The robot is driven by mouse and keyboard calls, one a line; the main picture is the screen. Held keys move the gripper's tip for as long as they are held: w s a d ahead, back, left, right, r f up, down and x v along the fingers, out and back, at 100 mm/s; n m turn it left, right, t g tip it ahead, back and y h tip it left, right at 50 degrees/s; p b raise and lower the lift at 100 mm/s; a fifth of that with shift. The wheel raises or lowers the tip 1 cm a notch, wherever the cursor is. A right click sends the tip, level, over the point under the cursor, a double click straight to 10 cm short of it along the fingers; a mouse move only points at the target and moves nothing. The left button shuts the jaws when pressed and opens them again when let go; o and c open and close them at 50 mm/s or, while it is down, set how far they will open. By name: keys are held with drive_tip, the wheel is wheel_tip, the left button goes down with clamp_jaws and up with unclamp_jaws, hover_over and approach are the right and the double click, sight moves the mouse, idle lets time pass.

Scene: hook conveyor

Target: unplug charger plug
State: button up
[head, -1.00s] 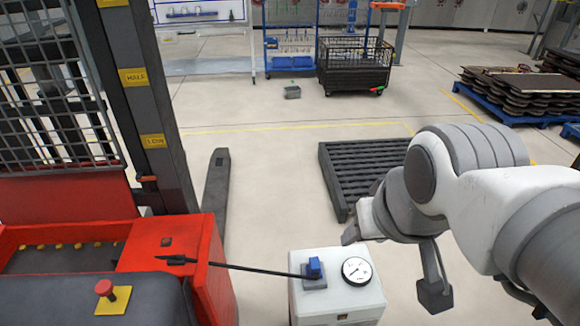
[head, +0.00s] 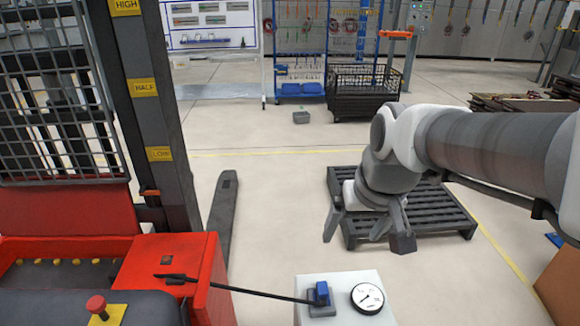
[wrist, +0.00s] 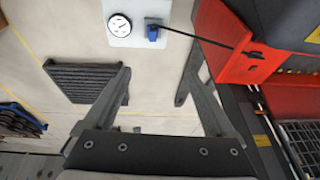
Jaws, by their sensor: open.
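The blue charger plug (head: 321,294) sits upright in a grey socket on top of a white charger box (head: 341,282), with a black cable (head: 262,293) running left to the red truck. In the wrist view the plug (wrist: 153,34) shows near the top, beyond my fingertips and about midway between them. My gripper (head: 366,238) is open and empty, behind and above the box in the head view, apart from the plug. Its two spread fingers also show in the wrist view (wrist: 158,78). The plug's prongs are hidden.
A round gauge (head: 367,298) stands beside the plug. The cable's other end (head: 176,278) lies on the red truck (head: 165,258). A truck fork (head: 226,205) reaches along the floor. A dark slatted pallet (head: 435,215) lies behind my gripper. Open floor lies between fork and pallet.

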drive_tip(key=w+f+g+b, duration=0.1)
drive_tip(key=w+f+b, duration=0.2)
drive_tip(key=w+f, duration=0.4)
drive_tip(key=w+f+g+b, duration=0.1)
drive_tip(key=w+f+b, duration=0.25)
drive_tip(key=f, duration=0.55)
drive_tip(key=g+b, duration=0.2)
drive_tip(key=b, duration=0.2)
hover_over(323, 288)
drive_tip(key=shift+h, duration=0.3)
wheel_tip(323, 288, down, 18)
drive_tip(key=shift+r, duration=0.1)
drive_tip(key=shift+w+f, duration=0.1)
drive_tip(key=shift+f, duration=0.4)
wheel_tip(323, 288, down, 9)
drive_tip(key=b, duration=0.5)
drive_tip(key=shift+b, duration=0.4)
drive_tip(key=shift+c, duration=0.2)
